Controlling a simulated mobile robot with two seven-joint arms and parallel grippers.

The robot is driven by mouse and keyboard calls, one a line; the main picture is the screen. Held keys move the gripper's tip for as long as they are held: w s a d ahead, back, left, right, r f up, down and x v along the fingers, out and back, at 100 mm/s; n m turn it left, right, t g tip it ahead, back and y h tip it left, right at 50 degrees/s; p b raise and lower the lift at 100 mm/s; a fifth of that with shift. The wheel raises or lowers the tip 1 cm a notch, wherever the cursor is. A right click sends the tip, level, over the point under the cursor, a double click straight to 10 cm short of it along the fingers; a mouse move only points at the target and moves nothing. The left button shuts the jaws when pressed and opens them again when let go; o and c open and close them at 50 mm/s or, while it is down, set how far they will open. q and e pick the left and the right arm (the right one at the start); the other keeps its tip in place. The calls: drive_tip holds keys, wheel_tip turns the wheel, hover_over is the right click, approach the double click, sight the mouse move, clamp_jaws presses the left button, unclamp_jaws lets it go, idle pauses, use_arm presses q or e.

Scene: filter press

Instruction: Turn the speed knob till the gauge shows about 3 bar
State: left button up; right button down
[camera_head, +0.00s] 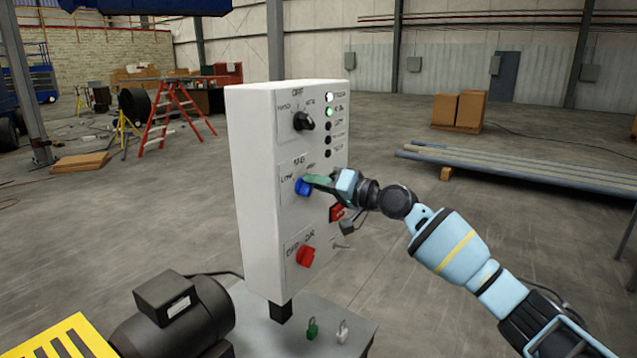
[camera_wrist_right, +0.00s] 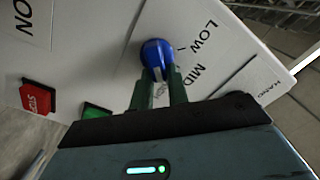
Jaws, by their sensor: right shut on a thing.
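The speed knob (camera_head: 302,187) is blue and sits mid-height on the front of a white control box (camera_head: 260,225), with LOW and MID printed around it. My right gripper (camera_head: 312,183) is shut on this blue knob. In the right wrist view the knob (camera_wrist_right: 156,54) is between the two green fingers (camera_wrist_right: 158,88). I see no gauge in either view. My left gripper is not in view.
A black selector (camera_head: 303,121) is above the knob and a red one (camera_head: 306,256) below. Indicator lamps (camera_head: 329,112) run down the box. A dark motor (camera_head: 175,315) stands at its foot.

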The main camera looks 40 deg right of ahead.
drive_tip(key=shift+a+f, duration=0.1)
drive_tip(key=shift+f, duration=0.1)
drive_tip(key=c, duration=1.4)
unclamp_jaws()
drive_tip(key=shift+o, duration=0.2)
drive_tip(key=shift+w+r, duration=0.1)
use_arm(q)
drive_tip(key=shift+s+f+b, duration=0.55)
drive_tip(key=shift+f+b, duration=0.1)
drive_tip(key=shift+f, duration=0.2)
use_arm(e)
drive_tip(key=v, duration=0.7)
drive_tip(key=shift+s, duration=0.35)
